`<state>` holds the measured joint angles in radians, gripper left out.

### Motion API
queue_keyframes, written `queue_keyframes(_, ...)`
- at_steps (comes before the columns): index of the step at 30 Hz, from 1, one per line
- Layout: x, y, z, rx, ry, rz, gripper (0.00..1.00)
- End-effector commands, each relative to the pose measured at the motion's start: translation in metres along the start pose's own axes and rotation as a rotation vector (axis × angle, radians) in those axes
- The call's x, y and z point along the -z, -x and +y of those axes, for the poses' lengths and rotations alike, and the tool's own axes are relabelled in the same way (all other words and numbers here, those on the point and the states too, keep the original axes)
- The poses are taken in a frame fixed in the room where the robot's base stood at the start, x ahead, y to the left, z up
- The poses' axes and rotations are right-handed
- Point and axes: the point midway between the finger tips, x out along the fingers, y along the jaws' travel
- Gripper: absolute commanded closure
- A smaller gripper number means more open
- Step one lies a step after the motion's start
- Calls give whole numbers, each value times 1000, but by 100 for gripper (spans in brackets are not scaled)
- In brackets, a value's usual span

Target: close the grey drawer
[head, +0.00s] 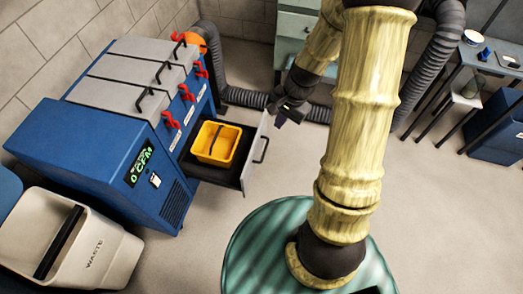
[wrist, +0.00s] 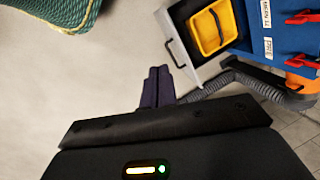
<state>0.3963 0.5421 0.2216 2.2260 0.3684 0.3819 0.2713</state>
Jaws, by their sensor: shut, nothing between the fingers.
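The grey drawer (head: 257,150) stands pulled out of the blue cabinet (head: 130,128), with a dark handle on its light grey front. A yellow bin (head: 217,143) with a dark handle sits inside it. In the wrist view the drawer front (wrist: 177,48) and the yellow bin (wrist: 212,28) show at the upper right. My gripper (head: 277,118) is at the far end of the drawer front, on its outer side. In the wrist view my gripper's dark fingers (wrist: 159,72) are together and empty, just beside the drawer front; I cannot tell whether they touch it.
A ribbed grey hose (head: 245,97) runs from the cabinet along the floor behind my gripper. A white waste bin (head: 95,245) stands at the lower left. A pale green cabinet (head: 293,30) is at the back and a table (head: 480,60) at the right. The floor before the drawer is clear.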

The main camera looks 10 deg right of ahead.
Motion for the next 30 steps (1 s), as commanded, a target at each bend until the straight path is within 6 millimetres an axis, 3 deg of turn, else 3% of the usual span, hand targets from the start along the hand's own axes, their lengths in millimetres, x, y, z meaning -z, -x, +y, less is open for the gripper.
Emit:
queue_keyframes(1,13,-31,6,20,-87,-30,100)
queue_keyframes(3,28,-58,8,51,-201,-66,100)
queue_keyframes(18,129,-235,39,325,-1055,-368,100)
queue_keyframes(22,145,-255,44,375,-1190,-422,100)
queue_keyframes(30,148,-256,44,388,-1224,-435,100)
